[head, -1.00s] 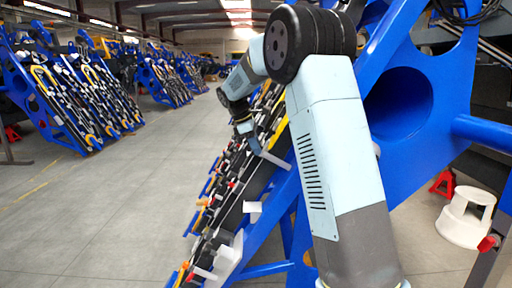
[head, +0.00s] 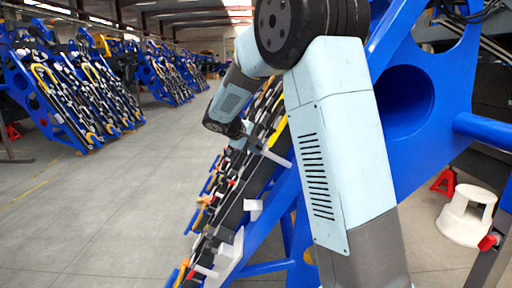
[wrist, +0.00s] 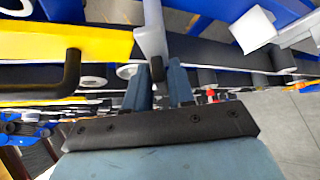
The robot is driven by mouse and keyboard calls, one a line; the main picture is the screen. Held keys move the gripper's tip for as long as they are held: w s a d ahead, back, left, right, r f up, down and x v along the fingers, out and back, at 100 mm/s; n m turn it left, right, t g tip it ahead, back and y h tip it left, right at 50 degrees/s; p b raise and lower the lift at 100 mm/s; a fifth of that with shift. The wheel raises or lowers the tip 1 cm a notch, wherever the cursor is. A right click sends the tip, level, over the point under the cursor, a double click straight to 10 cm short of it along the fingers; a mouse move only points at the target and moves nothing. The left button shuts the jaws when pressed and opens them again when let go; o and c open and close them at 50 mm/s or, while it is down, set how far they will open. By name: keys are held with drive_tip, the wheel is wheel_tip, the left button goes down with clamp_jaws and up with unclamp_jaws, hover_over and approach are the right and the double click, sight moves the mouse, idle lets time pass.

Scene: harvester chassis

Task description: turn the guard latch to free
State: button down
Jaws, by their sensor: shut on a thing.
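In the wrist view my gripper (wrist: 159,78) has its two blue-grey fingers on either side of the dark end of a pale grey lever (wrist: 152,30), which I take to be the guard latch. The fingers are shut on that dark end. The lever runs up to the top edge of the view, beside the end of a yellow bar. Which marked position the latch points to cannot be read.
The yellow bar (wrist: 65,45) and a black bent handle (wrist: 70,72) lie left of the lever. A white block (wrist: 253,29) is at right. The blue chassis frame (head: 425,150) stands right of my arm. A white step stool (head: 466,216) is on the floor. The left floor is clear.

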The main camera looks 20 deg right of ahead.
drive_tip(key=m+h, duration=0.2)
drive_tip(key=m, duration=0.1)
drive_tip(key=f+m+t+h, duration=0.1)
drive_tip(key=shift+s+a+m, duration=0.1)
drive_tip(key=shift+a+m, duration=0.2)
drive_tip(key=shift+m, duration=0.1)
drive_tip(key=shift+h, duration=0.3)
drive_tip(key=c, duration=1.2)
unclamp_jaws()
drive_tip(key=shift+o, duration=0.2)
drive_tip(key=shift+r, duration=0.1)
drive_tip(key=v, duration=1.3)
drive_tip(key=shift+a, duration=0.35)
drive_tip(key=shift+s, duration=0.1)
